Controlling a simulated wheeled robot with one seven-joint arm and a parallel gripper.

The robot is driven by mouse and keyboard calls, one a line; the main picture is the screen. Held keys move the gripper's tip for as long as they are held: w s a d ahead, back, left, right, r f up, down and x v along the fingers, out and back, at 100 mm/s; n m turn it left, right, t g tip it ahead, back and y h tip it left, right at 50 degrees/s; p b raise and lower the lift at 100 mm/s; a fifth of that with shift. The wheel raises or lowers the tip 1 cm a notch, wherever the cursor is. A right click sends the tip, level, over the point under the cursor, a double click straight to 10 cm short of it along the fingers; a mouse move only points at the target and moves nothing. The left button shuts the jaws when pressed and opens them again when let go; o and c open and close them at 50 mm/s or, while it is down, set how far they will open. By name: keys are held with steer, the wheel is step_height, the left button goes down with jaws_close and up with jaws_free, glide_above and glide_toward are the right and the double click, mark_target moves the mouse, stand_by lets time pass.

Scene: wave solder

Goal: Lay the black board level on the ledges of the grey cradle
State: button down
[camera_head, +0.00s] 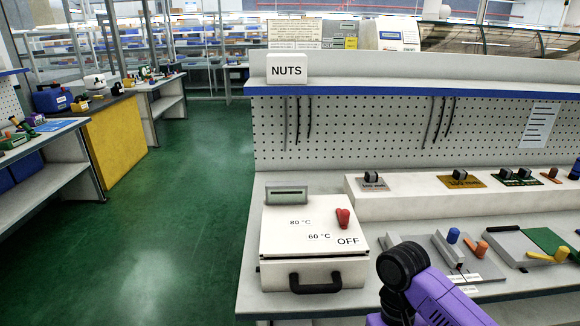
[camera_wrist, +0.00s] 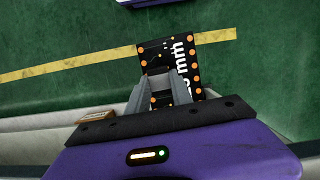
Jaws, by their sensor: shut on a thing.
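A black board (camera_wrist: 165,52) with orange dots along its edges and white lettering ending in "mm" shows in the wrist view. My gripper (camera_wrist: 158,84) is shut on it, and the fingers cover part of its near half. The board is over the green floor in that view, clear of any bench top. In the head view neither my gripper nor the held board shows. Grey fixtures stand on the bench at the right, one (camera_head: 458,262) with blue and orange knobs, another (camera_head: 490,243) beside a green plate. I cannot tell which is the cradle, and its ledges are not discernible.
A white box (camera_head: 315,238) with a black handle and red knob stands on the bench left of my purple arm. A raised white shelf (camera_head: 420,202) behind holds several small parts. A pegboard (camera_head: 380,130) closes the back. Green floor lies open at the left.

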steer(key=shift+s+a+f+m, duration=0.25)
steer(key=shift+a+f+m, duration=0.25)
steer(key=shift+a+f, duration=0.4)
steer(key=shift+d+r+p, duration=0.2)
steer(key=shift+r+p, duration=0.75)
steer(key=shift+r, duration=0.05)
steer(key=shift+d, duration=0.1)
